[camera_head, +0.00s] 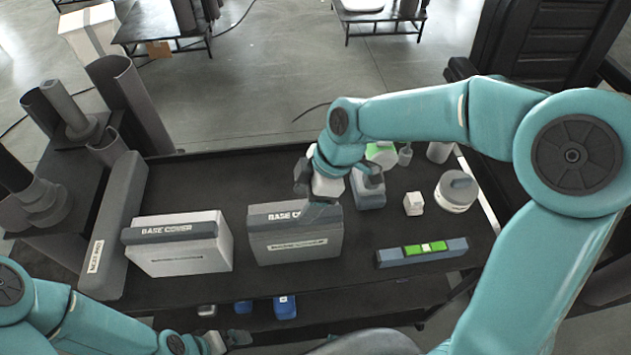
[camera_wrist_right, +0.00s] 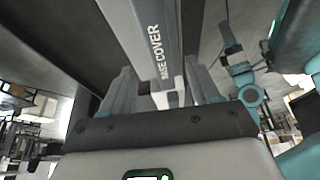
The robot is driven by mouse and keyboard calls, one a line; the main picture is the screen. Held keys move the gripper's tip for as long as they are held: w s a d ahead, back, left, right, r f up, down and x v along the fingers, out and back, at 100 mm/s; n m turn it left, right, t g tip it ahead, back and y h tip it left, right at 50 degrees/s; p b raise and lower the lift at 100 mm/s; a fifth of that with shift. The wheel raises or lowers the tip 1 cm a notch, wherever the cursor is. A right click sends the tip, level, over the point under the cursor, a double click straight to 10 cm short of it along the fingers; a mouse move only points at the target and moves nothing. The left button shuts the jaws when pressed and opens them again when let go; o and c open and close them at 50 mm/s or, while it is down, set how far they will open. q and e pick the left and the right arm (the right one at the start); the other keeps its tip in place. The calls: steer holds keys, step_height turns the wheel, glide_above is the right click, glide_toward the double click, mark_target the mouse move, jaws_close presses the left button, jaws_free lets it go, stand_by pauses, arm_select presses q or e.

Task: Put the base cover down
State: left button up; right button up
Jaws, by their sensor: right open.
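A dark grey base cover (camera_head: 280,216), lettered BASE COVER, sits along the top of the middle grey box (camera_head: 295,249) on the black table. A second base cover (camera_head: 165,231) lies on the lighter box (camera_head: 185,258) to its left. My right gripper (camera_head: 318,212) is open at the right end of the middle cover and hides part of it. In the right wrist view, the lettered cover (camera_wrist_right: 153,35) reaches in between the spread fingers; contact cannot be told. My left gripper (camera_head: 228,341) is low in the picture, near the lower shelf, its jaws unclear.
A long grey block (camera_head: 118,230) lies at the table's left edge. A bar with green pieces (camera_head: 422,251), a white cube (camera_head: 413,204) and a round canister (camera_head: 456,191) stand to the right. Blue items (camera_head: 285,306) are on the lower shelf.

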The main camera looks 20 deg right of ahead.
steer(key=v, duration=0.7)
steer(key=shift+s, duration=0.1)
